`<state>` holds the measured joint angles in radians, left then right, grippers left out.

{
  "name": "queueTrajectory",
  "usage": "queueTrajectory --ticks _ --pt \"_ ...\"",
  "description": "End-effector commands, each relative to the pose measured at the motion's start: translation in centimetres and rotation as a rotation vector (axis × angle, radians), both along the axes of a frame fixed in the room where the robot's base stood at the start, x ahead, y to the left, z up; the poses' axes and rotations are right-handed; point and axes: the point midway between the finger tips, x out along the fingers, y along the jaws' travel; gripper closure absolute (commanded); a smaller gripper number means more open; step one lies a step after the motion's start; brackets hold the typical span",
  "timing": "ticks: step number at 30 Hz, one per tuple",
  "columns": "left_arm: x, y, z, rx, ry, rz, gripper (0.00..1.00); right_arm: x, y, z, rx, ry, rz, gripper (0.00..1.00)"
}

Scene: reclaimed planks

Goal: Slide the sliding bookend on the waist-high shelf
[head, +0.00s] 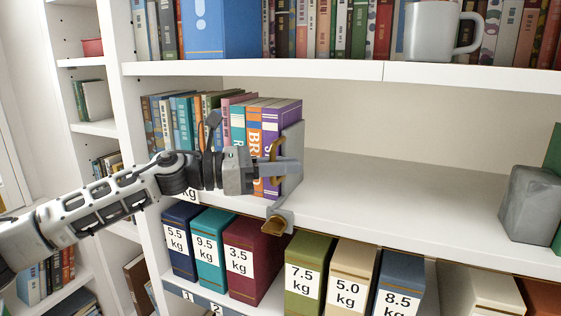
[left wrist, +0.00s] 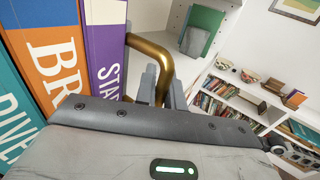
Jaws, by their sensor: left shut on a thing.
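The sliding bookend (head: 294,143) is a grey upright plate with a curved brass handle (head: 276,150). It stands on the waist-high shelf (head: 390,200), at the right end of a row of books (head: 269,120). My left gripper (head: 284,168) reaches in from the left, in front of the books, and is shut on the brass handle. In the left wrist view the handle (left wrist: 154,55) runs down between the two grey fingers (left wrist: 163,92). The lower part of the handle is hidden there by the gripper body. My right gripper is not in view.
The shelf is bare from the bookend to a grey block (head: 530,204) at the right. A grey bracket with a brass piece (head: 276,223) sits at the shelf's front edge. Labelled binders (head: 255,260) stand below. A mug (head: 432,30) and books are on the shelf above.

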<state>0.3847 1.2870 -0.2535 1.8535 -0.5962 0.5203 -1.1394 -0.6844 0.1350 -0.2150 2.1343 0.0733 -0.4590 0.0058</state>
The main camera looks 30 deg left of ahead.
Motion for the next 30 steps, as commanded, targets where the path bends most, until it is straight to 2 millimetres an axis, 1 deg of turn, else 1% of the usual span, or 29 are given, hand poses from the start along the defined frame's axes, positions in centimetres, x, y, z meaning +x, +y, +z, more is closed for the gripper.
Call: queueTrajectory --ticks 3,4,5,6,17,24,30 --pt "0.0 0.0 0.1 0.001 -0.004 0.001 1.0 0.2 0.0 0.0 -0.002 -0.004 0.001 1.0" --pt "0.0 0.0 0.1 0.001 -0.004 0.001 0.87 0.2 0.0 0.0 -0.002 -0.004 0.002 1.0" --pt "0.0 0.1 0.1 0.0 -0.003 0.002 0.78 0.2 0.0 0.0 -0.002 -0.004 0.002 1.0" --pt "-0.1 0.1 0.1 0.001 -0.002 0.003 0.68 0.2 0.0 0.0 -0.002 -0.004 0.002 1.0" --pt "-0.2 0.3 -0.2 0.0 0.0 0.005 0.68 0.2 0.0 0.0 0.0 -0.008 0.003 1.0" --pt "-1.5 1.8 -0.8 0.004 0.003 0.008 0.68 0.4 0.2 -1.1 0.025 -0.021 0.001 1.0" --pt "-2.6 2.9 -0.6 -0.002 0.002 0.004 0.68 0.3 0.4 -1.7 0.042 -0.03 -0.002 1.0"
